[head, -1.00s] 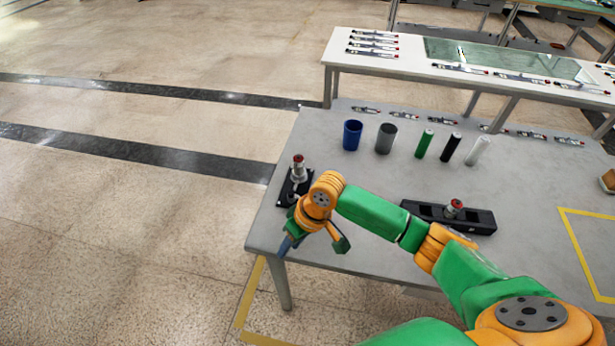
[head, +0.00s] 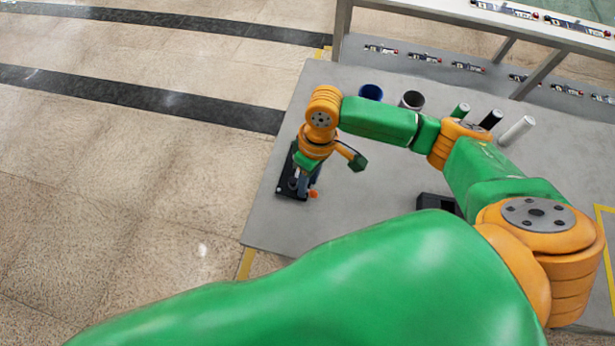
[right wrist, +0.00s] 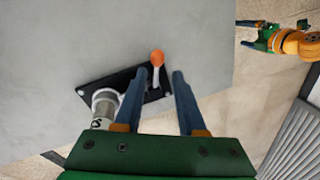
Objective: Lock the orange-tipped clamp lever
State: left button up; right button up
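The clamp is a black base plate (head: 286,184) near the left edge of the grey table. In the right wrist view the plate (right wrist: 122,79) carries a silver cylinder (right wrist: 104,103) and a pale lever with an orange tip (right wrist: 157,58). The orange tip (head: 314,194) also shows beside my fingers in the head view. My right gripper (head: 307,186) is over the clamp, pointing down. In the right wrist view its fingers (right wrist: 159,73) are open, with the lever between them and no clear contact. My left gripper (right wrist: 243,34) appears small in the right wrist view, fingers apart, away from the clamp.
A blue cup (head: 371,92), a grey cup (head: 412,100) and green, black and white (head: 517,130) cylinders stand farther back on the table. A black block (head: 436,205) is partly hidden behind my right arm. The table's left edge is close to the clamp.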

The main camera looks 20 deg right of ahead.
jog(key=shift+f, duration=0.55)
jog(key=shift+w+f, duration=0.3)
pick_arm(q)
jog(key=shift+w+d, duration=0.1)
jog(key=shift+w, duration=0.2)
pick_arm(e)
jog(key=shift+s+r, duration=0.1)
grip_shut()
jog(key=shift+d+r+n+p, duration=0.1)
jog(key=shift+r+n+p, duration=0.2)
jog(key=shift+n+p, duration=0.35)
jog(key=shift+w+f+n+p, duration=0.1)
jog(key=shift+w+n+p, duration=0.15)
jog(key=shift+p, duration=0.15)
jog(key=shift+d+f+n, duration=0.15)
jog(key=shift+f+n, duration=0.05)
jog(key=shift+n, duration=0.1)
pick_arm(q)
jog(key=shift+r, duration=0.95)
pick_arm(e)
grip_release()
